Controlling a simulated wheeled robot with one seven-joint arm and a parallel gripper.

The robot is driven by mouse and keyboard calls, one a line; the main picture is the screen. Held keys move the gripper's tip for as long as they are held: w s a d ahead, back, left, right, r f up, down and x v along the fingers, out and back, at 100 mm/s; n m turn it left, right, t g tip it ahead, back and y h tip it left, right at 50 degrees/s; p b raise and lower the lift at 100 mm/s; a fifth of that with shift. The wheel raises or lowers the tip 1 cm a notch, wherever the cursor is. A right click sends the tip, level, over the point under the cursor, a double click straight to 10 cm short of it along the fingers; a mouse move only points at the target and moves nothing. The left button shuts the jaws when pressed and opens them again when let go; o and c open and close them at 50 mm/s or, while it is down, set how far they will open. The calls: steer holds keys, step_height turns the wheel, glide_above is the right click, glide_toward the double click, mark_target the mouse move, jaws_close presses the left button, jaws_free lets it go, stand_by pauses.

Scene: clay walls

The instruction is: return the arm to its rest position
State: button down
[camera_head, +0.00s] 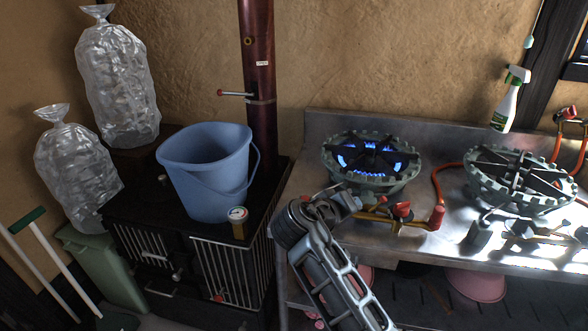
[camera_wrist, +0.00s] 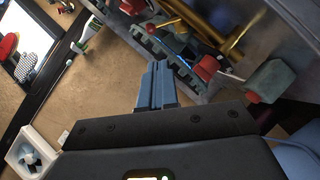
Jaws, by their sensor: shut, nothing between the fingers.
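My arm reaches up from the bottom of the head view and bends in front of the left burner (camera_head: 372,165). My gripper (camera_head: 350,200) is at its end, low in front of that burner's near side. The burner's blue flame is lit. A red-knobbed gas valve (camera_head: 402,209) is close to the right of my gripper. I cannot tell whether they touch.
The right burner (camera_head: 520,180) shows no flame. An orange hose (camera_head: 445,180) runs across the steel counter (camera_head: 300,190). A blue bucket (camera_head: 205,175) stands on the black stove (camera_head: 140,215) at left. A spray bottle (camera_head: 508,100) is at the back right. Pink bowls (camera_head: 475,285) are underneath.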

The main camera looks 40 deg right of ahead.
steer(key=s+a+f+n+t+y, duration=0.45)
steer(key=s+a+f, duration=0.3)
steer(key=f, duration=0.35)
steer(key=s+a+f+n+t+y, duration=0.2)
steer(key=s+a+t+y, duration=0.2)
steer(key=s+a, duration=0.5)
steer(key=s+a+r+t+y, duration=0.2)
steer(key=s+a+r, duration=0.2)
steer(key=s+r, duration=0.4)
steer(key=s+a+r+m+t+y, duration=0.1)
steer(key=s+a+r+t+y, duration=0.1)
steer(key=s+r, duration=0.6)
steer(key=shift+s+a+r+t+y, duration=0.35)
steer(key=shift+s+a+r+y, duration=0.1)
steer(key=shift+s+a, duration=0.55)
